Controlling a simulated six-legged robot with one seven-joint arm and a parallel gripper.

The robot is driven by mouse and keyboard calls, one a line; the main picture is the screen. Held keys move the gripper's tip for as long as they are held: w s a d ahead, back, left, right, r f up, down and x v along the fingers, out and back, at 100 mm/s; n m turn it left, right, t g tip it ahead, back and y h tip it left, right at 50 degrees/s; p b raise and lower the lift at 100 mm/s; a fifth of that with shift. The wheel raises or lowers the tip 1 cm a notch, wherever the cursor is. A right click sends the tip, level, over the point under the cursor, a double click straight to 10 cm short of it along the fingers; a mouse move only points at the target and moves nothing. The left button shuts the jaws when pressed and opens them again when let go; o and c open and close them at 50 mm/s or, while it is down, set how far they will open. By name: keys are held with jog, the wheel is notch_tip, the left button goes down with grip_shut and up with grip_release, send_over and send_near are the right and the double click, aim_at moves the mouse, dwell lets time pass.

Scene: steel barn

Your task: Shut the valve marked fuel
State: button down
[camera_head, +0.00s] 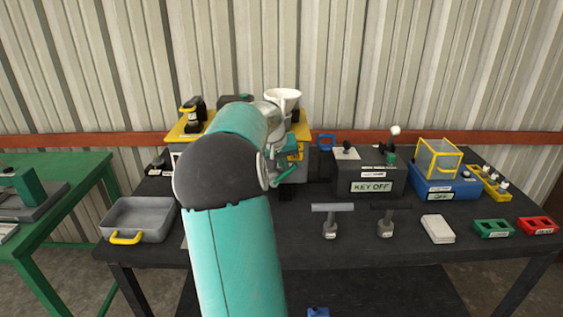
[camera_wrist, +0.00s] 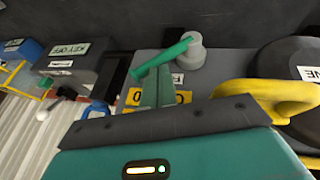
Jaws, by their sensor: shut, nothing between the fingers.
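The valve shows in the wrist view as a green lever (camera_wrist: 162,57) on a round grey hub (camera_wrist: 192,52), on the grey machine's face. The lever slants from the hub down to the left. A white label (camera_wrist: 178,79) below the hub is partly hidden, so its word cannot be read in full. My gripper (camera_wrist: 158,70) is shut, its two green fingers together. The fingertips are at the lever's middle, close to or against it; I cannot tell if they touch. In the head view my arm hides much of the yellow-topped machine (camera_head: 184,133).
A yellow handle (camera_wrist: 262,92) and a dark round cap (camera_wrist: 295,62) lie right of my fingers in the wrist view. A KEY OFF box (camera_head: 371,187) stands to the right on the black table. A grey tray (camera_head: 150,214) is at the left. A white funnel (camera_head: 283,96) rises behind my arm.

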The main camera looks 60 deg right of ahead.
jog(key=shift+s+d+f+t, duration=0.2)
jog(key=shift+s+t, duration=0.25)
jog(key=shift+t, duration=0.05)
dwell(0.3)
jog(key=s+f+t+y, duration=0.1)
jog(key=s+d+f+m+t+y, duration=0.1)
jog(key=t, duration=0.1)
jog(key=s+f+t+y, duration=0.1)
jog(key=f+t, duration=0.1)
jog(key=shift+s+d+m, duration=0.2)
jog(key=shift+d+m, duration=0.1)
jog(key=shift+d, duration=0.1)
dwell(0.5)
jog(key=shift+r, duration=0.1)
